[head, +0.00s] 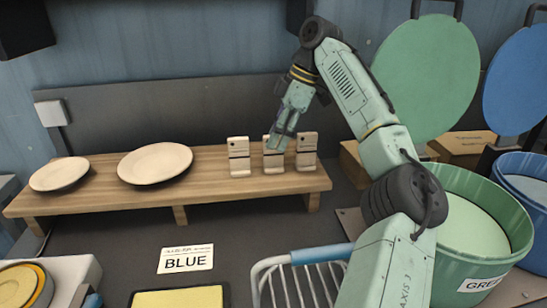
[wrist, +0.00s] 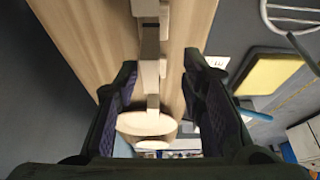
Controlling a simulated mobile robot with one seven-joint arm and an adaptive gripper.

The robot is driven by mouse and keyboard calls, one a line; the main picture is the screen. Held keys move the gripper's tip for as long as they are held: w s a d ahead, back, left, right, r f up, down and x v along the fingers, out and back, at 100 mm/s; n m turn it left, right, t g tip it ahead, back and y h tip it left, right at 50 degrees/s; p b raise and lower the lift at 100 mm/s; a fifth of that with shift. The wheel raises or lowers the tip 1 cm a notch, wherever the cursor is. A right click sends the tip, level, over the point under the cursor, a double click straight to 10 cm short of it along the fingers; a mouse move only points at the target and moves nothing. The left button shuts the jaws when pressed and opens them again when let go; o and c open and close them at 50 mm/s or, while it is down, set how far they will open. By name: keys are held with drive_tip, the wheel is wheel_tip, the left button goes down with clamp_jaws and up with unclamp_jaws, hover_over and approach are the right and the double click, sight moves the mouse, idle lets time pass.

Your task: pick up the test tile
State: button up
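Three similar cream tiles with dark bands stand upright in a row on the wooden bench: a left tile (head: 239,158), a middle tile (head: 273,160) and a right tile (head: 306,152). I cannot tell which is called the test tile. Contact is not clear.
Two cream plates, one at far left (head: 59,174) and one nearer (head: 155,163), lie on the wooden bench (head: 215,185). A BLUE label (head: 186,259), a yellow pad (head: 180,299) and a wire rack (head: 300,285) are in front. A green bin (head: 510,225) stands right.

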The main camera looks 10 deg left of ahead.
sight(268, 167)
drive_tip(key=shift+w+p+x, duration=0.2)
drive_tip(key=shift+p+x, duration=0.25)
drive_tip(key=shift+x, duration=1)
drive_tip(key=shift+w+p+x, duration=0.25)
drive_tip(key=shift+p+x, duration=0.15)
drive_tip(key=shift+x, duration=1.05)
drive_tip(key=shift+a, duration=0.1)
drive_tip(key=shift+c, duration=0.6)
clamp_jaws()
